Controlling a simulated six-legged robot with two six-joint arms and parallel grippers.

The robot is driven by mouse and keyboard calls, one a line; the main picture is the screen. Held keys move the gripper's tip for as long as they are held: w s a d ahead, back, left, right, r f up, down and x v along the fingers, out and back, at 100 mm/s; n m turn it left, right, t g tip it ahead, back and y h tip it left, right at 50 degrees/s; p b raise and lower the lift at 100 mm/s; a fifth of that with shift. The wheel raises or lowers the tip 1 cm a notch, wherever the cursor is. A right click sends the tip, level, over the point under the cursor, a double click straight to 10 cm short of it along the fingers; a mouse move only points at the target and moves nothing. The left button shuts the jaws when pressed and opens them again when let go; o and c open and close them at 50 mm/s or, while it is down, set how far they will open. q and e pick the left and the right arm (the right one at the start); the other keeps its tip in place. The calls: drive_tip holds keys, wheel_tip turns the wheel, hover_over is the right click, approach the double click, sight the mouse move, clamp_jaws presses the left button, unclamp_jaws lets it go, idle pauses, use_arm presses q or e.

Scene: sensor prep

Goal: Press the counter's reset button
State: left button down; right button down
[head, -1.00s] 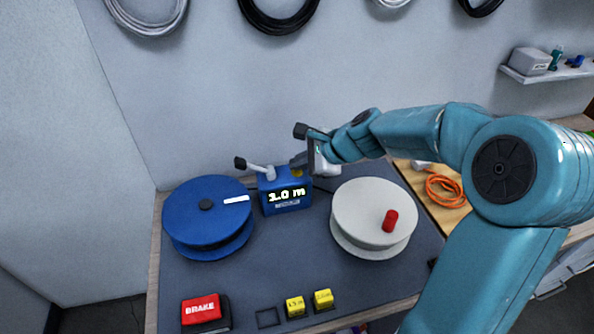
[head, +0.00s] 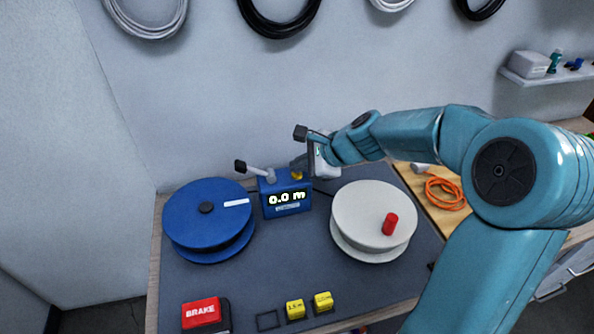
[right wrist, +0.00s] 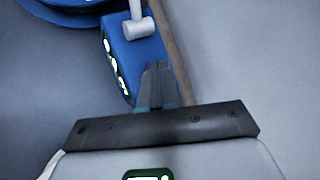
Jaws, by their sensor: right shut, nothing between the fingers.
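The blue counter (head: 287,208) stands at the back of the dark mat, and its display (head: 287,197) reads 0.0 m. A yellow button (head: 297,175) sits on its top right. My right gripper (head: 299,162) is shut and empty, with its fingertips right at the button; I cannot tell whether they touch it. In the right wrist view the shut fingertips (right wrist: 157,70) lie over the end of the counter (right wrist: 134,58), and the button is hidden there. My left gripper is not in view.
A blue reel (head: 190,228) stands left of the counter, and a white reel (head: 365,208) with a red knob stands right. A lever (head: 255,171) sticks up from the counter's left. A red brake button (head: 201,310) and yellow blocks (head: 295,308) are along the front.

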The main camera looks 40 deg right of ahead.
sight(300, 176)
drive_tip(key=shift+r, duration=0.5)
drive_tip(key=shift+p, duration=0.35)
wheel_tip(300, 176, up, 5)
drive_tip(key=p, duration=0.4)
drive_tip(key=shift+r+p, duration=0.1)
drive_tip(key=shift+p, duration=0.25)
drive_tip(key=shift+s, duration=0.15)
